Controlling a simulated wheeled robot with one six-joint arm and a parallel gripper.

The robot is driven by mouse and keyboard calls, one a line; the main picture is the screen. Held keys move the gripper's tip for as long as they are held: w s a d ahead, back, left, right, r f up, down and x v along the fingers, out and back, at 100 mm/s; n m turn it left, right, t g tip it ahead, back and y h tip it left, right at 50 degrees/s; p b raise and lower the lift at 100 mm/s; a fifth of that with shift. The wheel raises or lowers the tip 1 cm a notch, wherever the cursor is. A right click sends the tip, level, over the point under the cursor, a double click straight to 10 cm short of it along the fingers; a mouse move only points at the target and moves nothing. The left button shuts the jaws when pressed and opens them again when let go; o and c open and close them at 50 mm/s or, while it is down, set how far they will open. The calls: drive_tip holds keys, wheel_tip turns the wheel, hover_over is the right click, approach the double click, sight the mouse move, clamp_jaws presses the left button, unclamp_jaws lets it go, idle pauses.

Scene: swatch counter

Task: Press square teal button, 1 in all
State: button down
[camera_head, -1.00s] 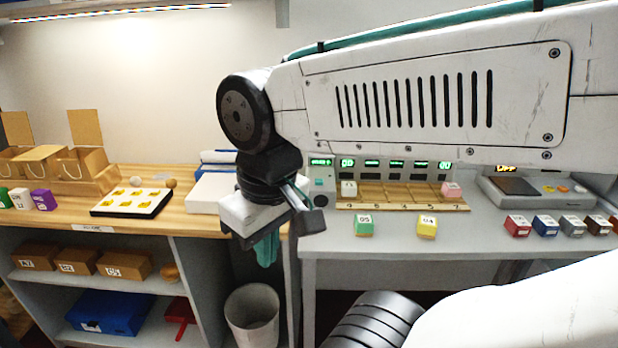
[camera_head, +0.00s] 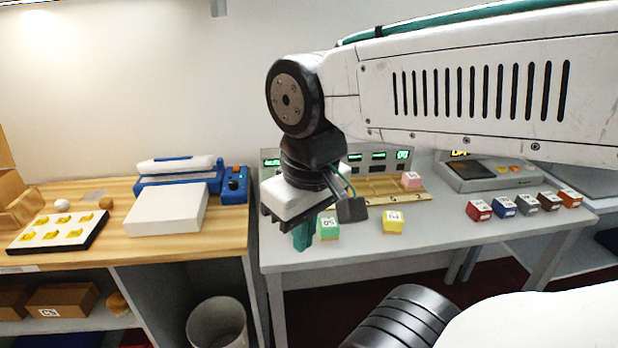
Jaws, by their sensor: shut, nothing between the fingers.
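I cannot make out a square teal button in this view. The grey console (camera_head: 270,163) with green lit displays stands at the back of the grey counter, and my wrist and arm cover much of its front. My gripper (camera_head: 303,241) points down with its teal fingers shut and empty, in front of the console, near the counter's left end. It shows just left of a teal-green numbered cube (camera_head: 328,229); I cannot tell how high it is above the counter.
A yellow cube (camera_head: 393,223) and red (camera_head: 479,210), blue, grey and orange cubes lie along the grey counter (camera_head: 440,240). A wooden slotted rack (camera_head: 378,187) holds a pink cube (camera_head: 411,180). A scale (camera_head: 485,172) stands back right. The wooden counter (camera_head: 120,245) is left, with a blue control box (camera_head: 233,186).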

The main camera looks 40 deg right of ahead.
drive_tip(key=shift+d, duration=0.35)
drive_tip(key=shift+d, duration=0.1)
drive_tip(key=w+d+f+t+h, duration=0.1)
drive_tip(key=w+d+h, duration=0.1)
drive_tip(key=w+d, duration=0.4)
drive_tip(key=w+d+f+m+t+h, duration=0.1)
drive_tip(key=w+d+h, duration=0.2)
drive_tip(key=w, duration=1.3)
drive_tip(key=w+d+f+t+h, duration=0.1)
drive_tip(key=w+d+t+h, duration=0.1)
drive_tip(key=w+d, duration=0.7)
drive_tip(key=w, duration=0.3)
drive_tip(key=shift+d+f+m, duration=0.25)
drive_tip(key=shift+d+m, duration=0.05)
drive_tip(key=shift+d, duration=0.1)
drive_tip(key=shift+f, duration=4.4)
drive_tip(key=shift+f, duration=0.15)
